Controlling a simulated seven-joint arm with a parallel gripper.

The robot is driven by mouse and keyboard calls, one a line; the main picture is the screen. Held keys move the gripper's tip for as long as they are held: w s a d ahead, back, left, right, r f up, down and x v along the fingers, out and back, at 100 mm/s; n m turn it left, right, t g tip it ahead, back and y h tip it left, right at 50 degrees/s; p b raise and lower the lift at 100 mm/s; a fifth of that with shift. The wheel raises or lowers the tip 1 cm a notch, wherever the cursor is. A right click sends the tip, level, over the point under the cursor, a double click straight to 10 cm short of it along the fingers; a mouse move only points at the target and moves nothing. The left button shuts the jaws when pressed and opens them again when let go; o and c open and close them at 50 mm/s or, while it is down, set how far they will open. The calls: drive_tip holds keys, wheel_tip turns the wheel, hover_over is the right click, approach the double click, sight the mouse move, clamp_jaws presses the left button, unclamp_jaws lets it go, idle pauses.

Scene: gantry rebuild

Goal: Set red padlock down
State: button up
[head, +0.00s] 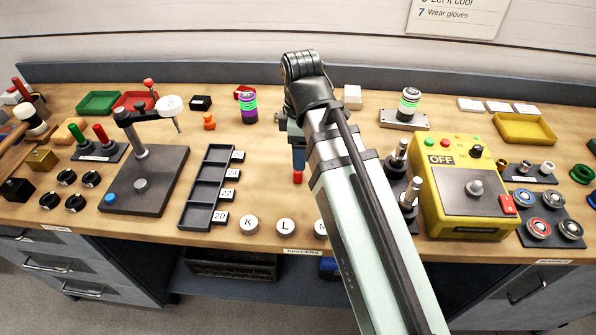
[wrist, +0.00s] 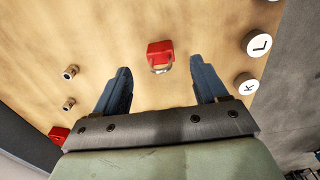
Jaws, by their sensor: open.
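The red padlock (head: 298,177) shows just under my fingertips in the head view, over the middle of the bench. In the wrist view the red padlock (wrist: 160,50) has its metal shackle toward my gripper, and it appears to lie on the wood. My gripper (head: 298,158) points down at it with blue fingers. In the wrist view my gripper (wrist: 160,72) is open, one finger to each side and the padlock centred just beyond the fingertips. I see no finger touching it. The exact height of the fingertips above the wood is hard to tell.
Round white pieces marked K (head: 249,224) and L (head: 284,226) stand near the front edge. A dark slotted tray (head: 203,190) is to the left, and a yellow box marked OFF (head: 460,190) to the right. Bare wood surrounds the padlock. My arm hides part of the bench.

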drive_tip(key=shift+f, duration=3.7)
drive_tip(key=c, duration=1.2)
drive_tip(key=shift+r, duration=0.15)
